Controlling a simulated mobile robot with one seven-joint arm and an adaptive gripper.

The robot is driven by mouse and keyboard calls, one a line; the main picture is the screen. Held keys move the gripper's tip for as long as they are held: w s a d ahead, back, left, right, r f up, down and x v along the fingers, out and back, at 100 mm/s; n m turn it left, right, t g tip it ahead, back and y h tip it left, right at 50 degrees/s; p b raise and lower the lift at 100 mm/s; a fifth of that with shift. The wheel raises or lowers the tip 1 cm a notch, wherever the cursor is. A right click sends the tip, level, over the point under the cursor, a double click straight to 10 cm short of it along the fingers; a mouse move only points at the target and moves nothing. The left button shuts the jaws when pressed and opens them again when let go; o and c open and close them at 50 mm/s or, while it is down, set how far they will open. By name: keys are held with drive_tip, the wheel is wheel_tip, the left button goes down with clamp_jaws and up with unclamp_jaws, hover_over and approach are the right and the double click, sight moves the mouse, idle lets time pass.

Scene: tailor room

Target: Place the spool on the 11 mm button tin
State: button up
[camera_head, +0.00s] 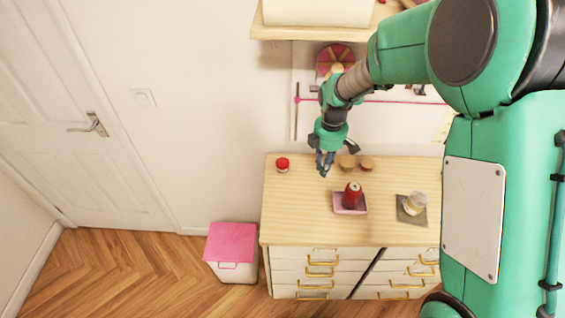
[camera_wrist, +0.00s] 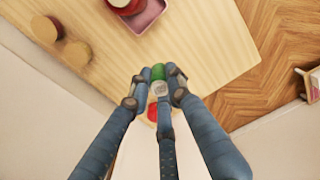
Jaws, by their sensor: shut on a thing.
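My gripper (camera_head: 325,170) hangs above the back left of the dresser top, between a red-topped tin and two tan-topped tins. In the wrist view its fingers (camera_wrist: 158,80) are closed around a small green spool (camera_wrist: 158,72) with a pale end. The spool is hard to make out in the head view. The red-topped tin (camera_head: 282,164) stands left of my gripper; a red top (camera_wrist: 153,112) shows partly behind the fingers in the wrist view. The tan-topped tins (camera_head: 347,162) (camera_head: 366,163) stand to the right. I cannot read which tin is 11 mm.
A red item (camera_head: 352,193) stands on a pink tray (camera_head: 343,210) near the middle of the dresser (camera_head: 290,220). A cream-coloured item (camera_head: 414,202) stands on a grey tray (camera_head: 405,215) at right. The front left of the top is clear. A shelf (camera_head: 300,33) overhangs the back.

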drive_tip(key=a+n, duration=0.3)
drive_tip(key=a, duration=0.7)
drive_tip(key=f, duration=0.5)
drive_tip(key=shift+s+f, duration=0.1)
drive_tip(key=shift+s, duration=0.15)
drive_tip(key=b, duration=0.1)
hover_over(283, 162)
drive_tip(key=shift+a+f, duration=0.1)
drive_tip(key=shift+f, duration=0.6)
drive_tip(key=shift+f, duration=0.15)
drive_tip(key=shift+f+b, duration=0.55)
drive_tip(key=shift+f, duration=1.1)
